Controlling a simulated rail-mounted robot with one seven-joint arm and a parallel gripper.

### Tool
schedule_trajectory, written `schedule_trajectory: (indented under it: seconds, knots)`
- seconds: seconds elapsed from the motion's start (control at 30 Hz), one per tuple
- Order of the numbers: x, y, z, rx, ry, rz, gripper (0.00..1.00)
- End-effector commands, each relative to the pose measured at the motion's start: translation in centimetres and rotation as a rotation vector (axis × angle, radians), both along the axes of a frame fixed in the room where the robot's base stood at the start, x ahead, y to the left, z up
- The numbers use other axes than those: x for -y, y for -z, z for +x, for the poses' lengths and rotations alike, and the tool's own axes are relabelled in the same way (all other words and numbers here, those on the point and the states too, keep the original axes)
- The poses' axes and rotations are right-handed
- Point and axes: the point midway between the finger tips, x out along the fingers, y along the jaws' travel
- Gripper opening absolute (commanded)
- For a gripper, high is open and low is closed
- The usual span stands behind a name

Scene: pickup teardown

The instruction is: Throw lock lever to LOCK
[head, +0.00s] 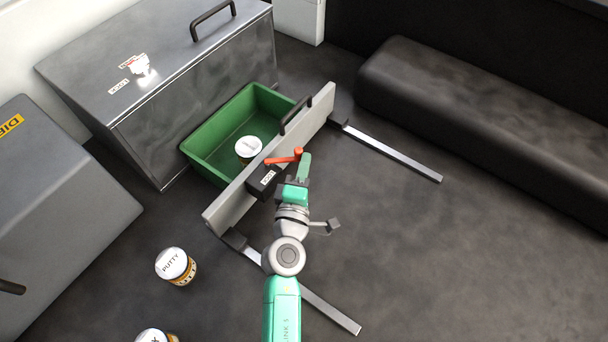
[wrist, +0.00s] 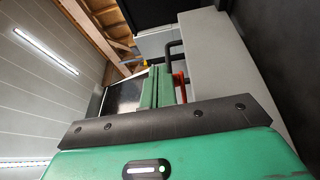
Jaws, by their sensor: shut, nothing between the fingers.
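The red-orange lock lever (head: 284,160) is mounted on a dark block (head: 263,182) with a small white label, on the front of the grey drawer panel (head: 230,205). The lever lies roughly sideways, its knobbed end to the right. My gripper (head: 305,163) is at that knobbed end, fingers close together, with nothing held. In the wrist view the green fingers (wrist: 157,88) are together, and the red lever (wrist: 180,86) stands just to their right. I cannot tell whether they touch it. The label's wording is too small to read surely.
Behind the panel is a green tray (head: 215,142) holding a white-lidded can (head: 248,148). A large grey chest (head: 160,75) stands behind. A putty can (head: 176,266) and another can (head: 156,336) stand at lower left. Rails (head: 392,154) lie on the floor; a dark bench (head: 480,110) is at right.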

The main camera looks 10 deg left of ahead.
Motion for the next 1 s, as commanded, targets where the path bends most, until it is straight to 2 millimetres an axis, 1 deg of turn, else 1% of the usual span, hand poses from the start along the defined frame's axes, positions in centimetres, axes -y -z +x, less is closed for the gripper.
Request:
schedule_trajectory:
  seconds: [0.2, 0.4, 1.0]
  knots:
    - [0.0, 0.1, 1.8, 0.002, -0.001, 0.000, 0.00]
    - [-0.1, 0.1, 2.9, 0.001, 0.000, 0.000, 0.00]
    - [-0.3, 0.0, 3.2, 0.000, -0.001, 0.000, 0.00]
